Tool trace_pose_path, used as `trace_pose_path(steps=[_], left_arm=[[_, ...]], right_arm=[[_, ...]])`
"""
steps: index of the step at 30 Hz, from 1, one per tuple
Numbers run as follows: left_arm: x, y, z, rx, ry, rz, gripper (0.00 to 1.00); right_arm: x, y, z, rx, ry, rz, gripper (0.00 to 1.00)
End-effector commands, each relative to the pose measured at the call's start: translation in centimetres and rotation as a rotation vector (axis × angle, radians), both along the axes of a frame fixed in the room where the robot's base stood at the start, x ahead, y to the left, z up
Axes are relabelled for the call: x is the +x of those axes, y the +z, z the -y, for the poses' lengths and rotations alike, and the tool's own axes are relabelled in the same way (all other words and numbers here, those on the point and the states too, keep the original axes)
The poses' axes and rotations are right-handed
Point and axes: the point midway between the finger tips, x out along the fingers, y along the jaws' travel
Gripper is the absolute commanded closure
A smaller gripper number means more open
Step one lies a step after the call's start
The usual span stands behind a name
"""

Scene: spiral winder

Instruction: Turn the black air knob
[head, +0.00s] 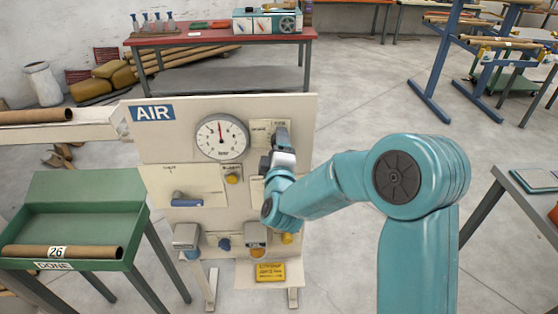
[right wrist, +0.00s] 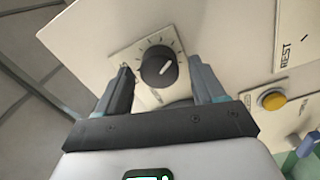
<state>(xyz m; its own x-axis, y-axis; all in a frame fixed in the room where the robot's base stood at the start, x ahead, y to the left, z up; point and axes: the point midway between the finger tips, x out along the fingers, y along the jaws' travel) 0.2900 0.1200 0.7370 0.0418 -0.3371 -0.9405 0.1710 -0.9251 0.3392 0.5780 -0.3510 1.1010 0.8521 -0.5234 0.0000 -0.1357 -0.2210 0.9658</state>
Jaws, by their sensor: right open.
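The black air knob (right wrist: 158,66) sits on a pale square plate with tick marks, on the cream AIR panel (head: 305,108). Its white pointer line points to the upper right in the right wrist view. My right gripper (right wrist: 160,72) is open, with one finger on each side of the knob and a visible gap to it on both sides. I cannot tell how far the fingertips are from the panel. In the head view my right gripper (head: 281,138) is at the panel's upper right and hides the knob. My left gripper is out of view.
A round gauge (head: 221,137) is left of my right gripper. A yellow button (right wrist: 270,100) shows at the right in the wrist view. Lower on the panel are a blue-grey lever (head: 187,201) and several small fittings. A green tray (head: 85,190) stands left.

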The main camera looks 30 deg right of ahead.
Motion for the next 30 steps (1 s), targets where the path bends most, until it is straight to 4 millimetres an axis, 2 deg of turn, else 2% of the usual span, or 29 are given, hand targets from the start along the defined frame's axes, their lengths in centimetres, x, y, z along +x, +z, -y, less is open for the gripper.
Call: trace_pose_path(steps=[5, 16, 18, 21, 25, 30], left_arm=[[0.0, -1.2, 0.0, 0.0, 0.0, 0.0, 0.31], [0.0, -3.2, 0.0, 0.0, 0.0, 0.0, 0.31], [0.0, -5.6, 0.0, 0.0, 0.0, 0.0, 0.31], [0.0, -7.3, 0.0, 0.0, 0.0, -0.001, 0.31], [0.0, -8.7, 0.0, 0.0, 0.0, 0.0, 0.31], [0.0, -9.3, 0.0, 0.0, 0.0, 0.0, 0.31]], right_arm=[[-2.9, -0.3, -1.9, 0.0, 0.005, 0.0, 0.31], [-11.6, -0.3, -7.2, -0.002, 0.007, 0.002, 0.31], [-11.7, -0.8, -7.3, -0.004, -0.003, 0.01, 0.31], [-12.3, -0.7, -7.6, -0.006, -0.005, 0.009, 0.31], [-12.9, -0.5, -8.0, -0.004, -0.004, 0.005, 0.31], [-13.4, -0.2, -8.2, -0.001, 0.0, 0.001, 0.31]])
